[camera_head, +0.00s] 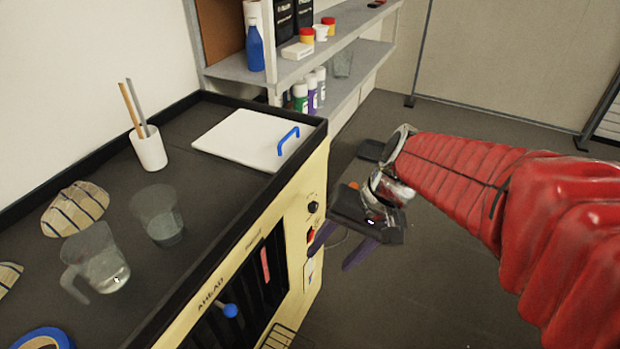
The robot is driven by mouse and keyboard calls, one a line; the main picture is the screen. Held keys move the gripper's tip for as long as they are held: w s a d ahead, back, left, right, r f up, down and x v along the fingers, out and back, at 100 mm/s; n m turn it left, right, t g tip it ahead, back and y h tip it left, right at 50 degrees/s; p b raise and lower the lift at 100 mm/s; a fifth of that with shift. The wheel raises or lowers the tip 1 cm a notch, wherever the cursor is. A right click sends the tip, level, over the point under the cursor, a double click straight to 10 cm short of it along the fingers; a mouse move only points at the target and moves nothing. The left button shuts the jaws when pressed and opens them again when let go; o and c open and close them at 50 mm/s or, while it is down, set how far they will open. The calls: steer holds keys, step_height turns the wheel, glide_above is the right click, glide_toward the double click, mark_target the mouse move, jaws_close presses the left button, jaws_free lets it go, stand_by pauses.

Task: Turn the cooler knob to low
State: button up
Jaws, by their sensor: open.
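The cooler is a cream cabinet (318,172) with a dark top, at the left and centre of the view. A small round black knob (313,207) sits high on its front panel, near the right end. The knob's setting marks are too small to read. My gripper (332,259), with two purple fingers, is open and empty. It hangs in front of the panel, to the right of and below the knob, and looks apart from it. The left fingertip overlaps the panel near a red switch (310,236), so contact there cannot be told.
The front also has a blue-ended lever (230,310) and a red strip (265,265). The top holds a clear jug (97,260), a clear beaker (158,215), a white cup (149,150) and a blue-handled white lid (242,137). Shelves (280,75) stand behind. Floor right is mostly open.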

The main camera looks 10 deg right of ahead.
steer(key=w+f+m+y, duration=0.4)
steer(key=w+f+y, duration=0.1)
steer(key=w, duration=0.3)
steer(key=m+t+y, duration=0.5)
steer(key=m+t, duration=0.5)
steer(key=m, duration=0.1)
glide_toward(316, 208)
steer(key=v, duration=0.5)
steer(key=shift+w+d, duration=0.15)
steer(key=shift+d, duration=0.05)
steer(key=shift+a, duration=0.1)
steer(key=x, duration=1.3)
steer(key=shift+w+a+f, duration=0.2)
steer(key=shift+a, duration=0.1)
